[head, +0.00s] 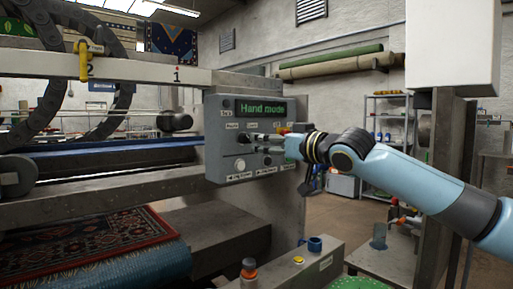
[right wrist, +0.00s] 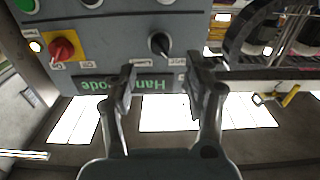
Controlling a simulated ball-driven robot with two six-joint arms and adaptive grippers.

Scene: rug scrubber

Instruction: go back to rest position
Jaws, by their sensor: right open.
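My right gripper (head: 256,137) is in front of the grey control panel (head: 217,150) of the rug scrubber, with its arm coming in from the right. In the right wrist view the right gripper (right wrist: 160,88) has its two fingers apart with nothing between them. That view shows the panel upside down, with a black knob (right wrist: 159,43) just beyond the fingertips and a red-and-yellow switch (right wrist: 62,50) to the left. I cannot tell whether a fingertip touches the panel. The panel's display (head: 261,108) reads "Hand mode". My left gripper is not in view.
A patterned rug (head: 80,245) lies on the machine at lower left. A machine post (head: 447,170) stands at the right, close behind my right arm. A lower box with a blue button (head: 315,243) is below the panel. Open floor and shelves (head: 388,120) are behind.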

